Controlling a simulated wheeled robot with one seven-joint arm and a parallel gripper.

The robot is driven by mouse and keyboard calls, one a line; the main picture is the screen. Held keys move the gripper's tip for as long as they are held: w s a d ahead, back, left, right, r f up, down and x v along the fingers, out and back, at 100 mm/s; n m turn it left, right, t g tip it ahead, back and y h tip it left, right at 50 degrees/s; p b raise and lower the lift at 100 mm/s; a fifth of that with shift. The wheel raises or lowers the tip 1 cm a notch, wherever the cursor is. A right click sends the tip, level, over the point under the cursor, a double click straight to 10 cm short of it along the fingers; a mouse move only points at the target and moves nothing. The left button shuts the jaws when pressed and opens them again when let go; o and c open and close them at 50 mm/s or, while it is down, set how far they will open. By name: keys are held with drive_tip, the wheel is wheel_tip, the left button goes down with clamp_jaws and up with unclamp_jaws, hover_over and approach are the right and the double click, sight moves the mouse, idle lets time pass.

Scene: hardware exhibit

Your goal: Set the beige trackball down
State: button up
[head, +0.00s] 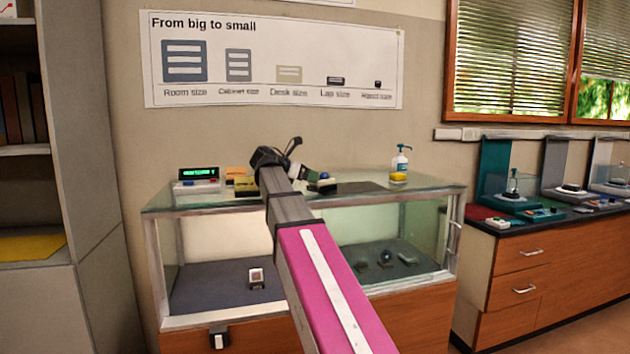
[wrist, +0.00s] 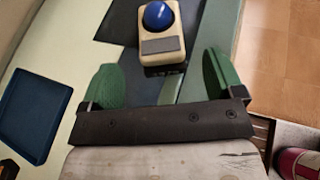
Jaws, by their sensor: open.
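The beige trackball (wrist: 159,46) has a blue ball on top and a grey button bar. In the wrist view it stands just beyond my gripper (wrist: 160,70), roughly centred between the green fingers. The fingers are spread open, with no object clearly gripped between them. In the head view the trackball (head: 325,185) is small, on the glass top of the display case (head: 190,207), right of the end of my arm. My gripper (head: 304,171) is partly hidden there. Whether a fingertip touches the trackball cannot be told.
A dark mat (head: 362,187) lies right of the trackball. A pump bottle (head: 400,165) stands farther right. A green-lit display (head: 199,174) is at the left of the top. In the wrist view a blue tray (wrist: 35,115) lies left.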

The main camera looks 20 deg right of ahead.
drive_tip(key=shift+v, duration=2.15)
